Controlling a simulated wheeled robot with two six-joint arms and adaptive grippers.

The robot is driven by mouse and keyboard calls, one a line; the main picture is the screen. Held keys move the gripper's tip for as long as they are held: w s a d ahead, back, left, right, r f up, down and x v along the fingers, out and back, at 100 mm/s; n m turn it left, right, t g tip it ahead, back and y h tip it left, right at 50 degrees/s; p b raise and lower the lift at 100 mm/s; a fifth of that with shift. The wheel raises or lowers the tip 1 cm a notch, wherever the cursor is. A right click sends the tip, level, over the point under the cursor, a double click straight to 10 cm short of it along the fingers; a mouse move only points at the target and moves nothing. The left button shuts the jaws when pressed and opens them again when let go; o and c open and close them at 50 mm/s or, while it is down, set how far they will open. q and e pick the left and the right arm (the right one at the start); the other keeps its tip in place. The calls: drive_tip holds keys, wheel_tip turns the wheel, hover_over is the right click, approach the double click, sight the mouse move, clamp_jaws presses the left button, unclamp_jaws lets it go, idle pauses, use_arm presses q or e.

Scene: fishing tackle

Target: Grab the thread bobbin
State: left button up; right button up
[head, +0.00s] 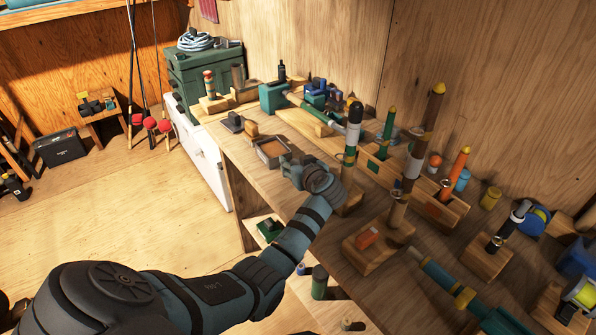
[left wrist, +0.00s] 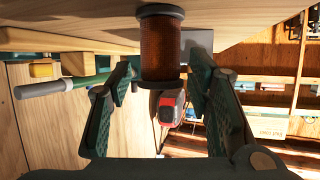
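The thread bobbin (left wrist: 160,50) shows large in the left wrist view, a reddish-brown wound spool with grey end flanges. It meets the wooden bench surface at the top of that view. My left gripper (left wrist: 160,82) has its two green-grey fingers spread, one on each side of the bobbin's near end. I cannot tell whether either finger touches it. My right gripper is not in view.
Upright rod parts on wooden blocks (head: 367,250) crowd the right side. A green toolbox (head: 205,75) stands at the back left. A red-and-grey item (left wrist: 168,106) shows beyond the bobbin.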

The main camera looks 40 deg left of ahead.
use_arm(q)
drive_tip(key=shift+s+r, duration=0.1)
drive_tip(key=shift+s, duration=0.1)
drive_tip(key=c, duration=0.6)
drive_tip(key=shift+w, duration=0.1)
drive_tip(key=shift+c, duration=1)
